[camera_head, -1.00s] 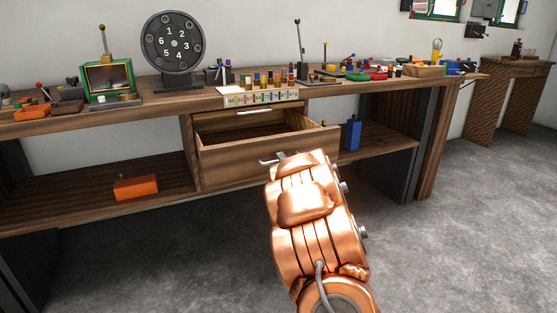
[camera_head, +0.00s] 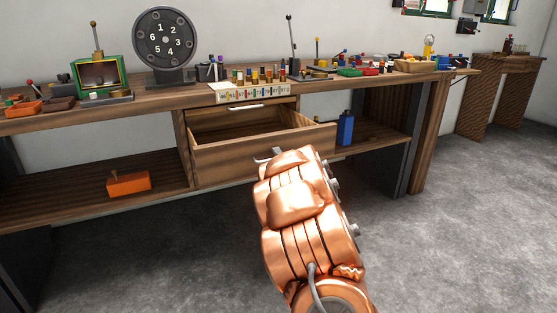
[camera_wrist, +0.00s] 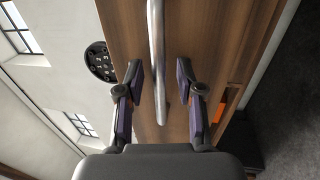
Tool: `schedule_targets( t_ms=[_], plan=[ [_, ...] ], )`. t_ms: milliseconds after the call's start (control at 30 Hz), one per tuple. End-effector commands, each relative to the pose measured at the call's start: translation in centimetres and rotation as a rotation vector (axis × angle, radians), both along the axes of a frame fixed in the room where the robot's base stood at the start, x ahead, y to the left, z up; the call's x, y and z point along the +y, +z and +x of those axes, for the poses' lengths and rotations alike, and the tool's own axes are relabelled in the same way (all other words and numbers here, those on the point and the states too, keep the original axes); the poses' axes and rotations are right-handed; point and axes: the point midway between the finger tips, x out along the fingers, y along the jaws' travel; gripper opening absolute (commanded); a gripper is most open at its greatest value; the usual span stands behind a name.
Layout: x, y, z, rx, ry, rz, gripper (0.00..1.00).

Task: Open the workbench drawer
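The wooden workbench drawer (camera_head: 240,152) is pulled out in the head view, and its open inside shows. Its metal handle (camera_head: 266,156) on the front is mostly hidden behind my copper arm. In the wrist view the handle (camera_wrist: 157,60) is a long metal bar that runs between the two fingers of my gripper (camera_wrist: 160,85). The fingers are apart, with a visible gap on each side of the bar. My gripper's fingers are hidden in the head view.
A shut compartment with a pale handle (camera_head: 245,107) lies above the open drawer. The bench top (camera_head: 190,97) is crowded with small parts and a numbered dial (camera_head: 166,40). An orange box (camera_head: 129,182) and a blue bottle (camera_head: 345,130) stand on the lower shelf. The grey floor is clear at right.

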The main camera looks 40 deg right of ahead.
Motion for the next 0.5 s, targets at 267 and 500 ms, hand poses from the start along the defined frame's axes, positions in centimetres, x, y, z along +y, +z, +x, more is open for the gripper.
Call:
schedule_targets(
  t_ms=[267,500],
  plan=[
    [0.0,0.0,-0.1,0.000,0.000,-0.001,0.37],
    [0.4,-0.2,-1.2,-0.002,0.001,-0.002,0.37]
  ],
)
